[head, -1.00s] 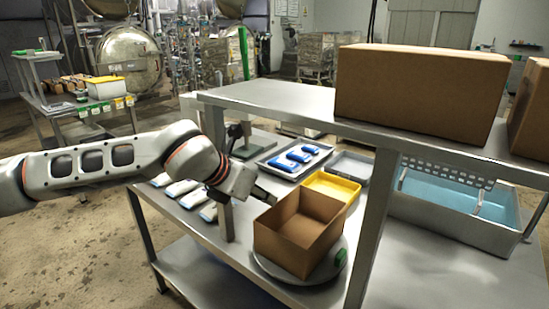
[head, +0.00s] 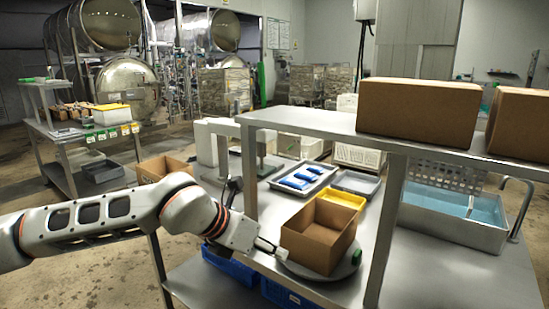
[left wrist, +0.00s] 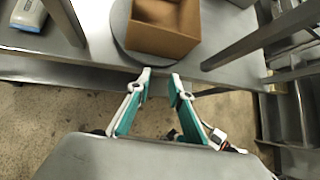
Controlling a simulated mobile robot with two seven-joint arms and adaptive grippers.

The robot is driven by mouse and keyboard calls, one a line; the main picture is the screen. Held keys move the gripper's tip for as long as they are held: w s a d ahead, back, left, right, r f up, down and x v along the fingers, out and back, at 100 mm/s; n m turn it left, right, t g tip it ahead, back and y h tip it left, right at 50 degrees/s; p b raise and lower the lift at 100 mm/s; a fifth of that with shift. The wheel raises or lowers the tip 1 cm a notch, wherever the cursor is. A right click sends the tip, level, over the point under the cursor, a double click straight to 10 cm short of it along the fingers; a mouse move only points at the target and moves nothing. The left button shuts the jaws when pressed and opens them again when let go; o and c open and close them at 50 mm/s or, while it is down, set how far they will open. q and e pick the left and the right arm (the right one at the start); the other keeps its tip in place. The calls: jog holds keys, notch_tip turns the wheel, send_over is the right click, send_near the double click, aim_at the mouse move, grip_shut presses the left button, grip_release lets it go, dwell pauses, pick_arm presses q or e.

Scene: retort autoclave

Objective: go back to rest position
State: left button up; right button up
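My left arm comes in from the left in the head view. Its gripper (head: 268,247) is at the front edge of the steel table, just left of the open cardboard box (head: 318,236). In the left wrist view, the gripper (left wrist: 160,85) has its two teal-lined fingers apart with nothing between them. The fingertips point at the table edge, below the box (left wrist: 165,30) on its round grey plate (left wrist: 125,52). My right gripper is in neither view.
On the table are a tray of blue-and-white packs (head: 300,178), a yellow tray (head: 342,195) and a grey bin (head: 357,183). A shelf with large closed cartons (head: 418,110) stands above. A blue-water basin (head: 458,215) is at right. Floor (head: 60,285) is bare at left.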

pick_arm(q)
jog(key=s+d+r+n+g+h, duration=0.2)
jog(key=s+d+n+g+h, duration=0.3)
jog(key=s+d+h, duration=0.75)
jog(key=w+a+f+n+t+y, duration=0.2)
jog(key=a+f+n+t+y, duration=0.45)
jog(key=n, duration=0.65)
jog(key=w+a+f+n+t+y, duration=0.3)
jog(key=a+f+n+t, duration=0.65)
jog(key=n, duration=0.25)
jog(key=s+a+f+n+g+y, duration=0.3)
jog(key=s+a+f, duration=0.5)
jog(key=f, duration=0.4)
jog(key=s+a+f+n+g+y, duration=0.2)
jog(key=s+a+f+n+y, duration=0.2)
jog(key=f, duration=0.9)
jog(key=s+a+n, duration=0.2)
jog(key=s+a, duration=0.2)
jog(key=s, duration=0.1)
jog(key=shift+s+g+y+p, duration=0.3)
jog(key=shift+s+g+p, duration=0.05)
jog(key=shift+g, duration=0.05)
